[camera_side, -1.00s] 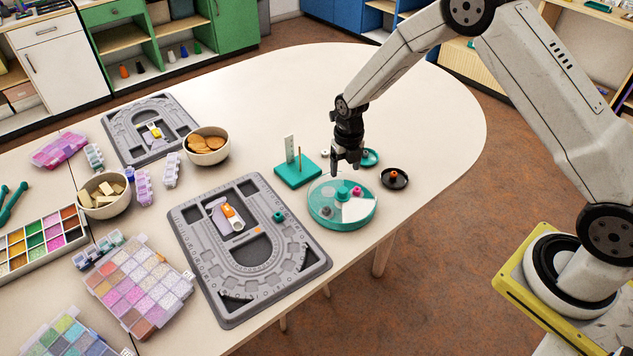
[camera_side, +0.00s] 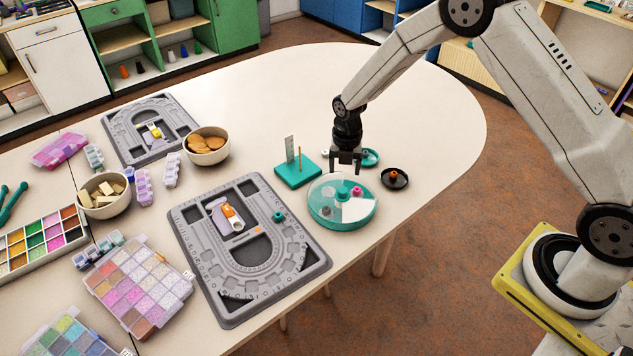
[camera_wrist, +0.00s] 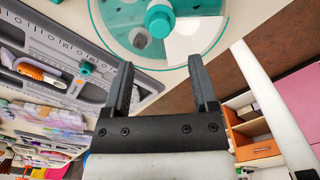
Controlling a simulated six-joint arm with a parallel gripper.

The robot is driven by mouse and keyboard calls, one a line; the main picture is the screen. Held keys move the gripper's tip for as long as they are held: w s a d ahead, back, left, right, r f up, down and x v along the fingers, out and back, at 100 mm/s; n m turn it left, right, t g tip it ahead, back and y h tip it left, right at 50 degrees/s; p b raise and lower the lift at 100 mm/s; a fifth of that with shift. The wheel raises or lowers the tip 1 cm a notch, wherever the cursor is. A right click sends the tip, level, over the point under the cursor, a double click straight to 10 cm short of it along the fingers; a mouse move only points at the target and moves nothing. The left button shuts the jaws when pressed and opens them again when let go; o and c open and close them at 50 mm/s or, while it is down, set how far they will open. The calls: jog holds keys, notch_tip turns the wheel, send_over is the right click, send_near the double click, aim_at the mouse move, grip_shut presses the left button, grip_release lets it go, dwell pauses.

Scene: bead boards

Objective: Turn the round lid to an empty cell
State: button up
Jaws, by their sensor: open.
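The round case (camera_side: 340,222) is teal and stands near the table's right edge. Its clear round lid (camera_side: 322,189) has a teal knob (camera_side: 342,193) in the middle and a wedge-shaped opening, with a pale cell showing at the front right. A magenta bead (camera_side: 357,191) and a grey one (camera_side: 327,211) show in other cells. My gripper (camera_side: 346,171) is open and empty, just above and behind the lid. In the wrist view the knob (camera_wrist: 159,20) lies ahead of the open fingers (camera_wrist: 162,78), apart from them.
A teal stand (camera_side: 298,172) with an upright rule and peg is left of the case. A black dish (camera_side: 394,180) with an orange knob is to the right, a teal dish (camera_side: 369,158) behind. A grey bead board (camera_side: 250,245) lies left.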

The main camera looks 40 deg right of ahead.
aim_at(343, 190)
jog(key=shift+f, duration=3.85)
grip_shut()
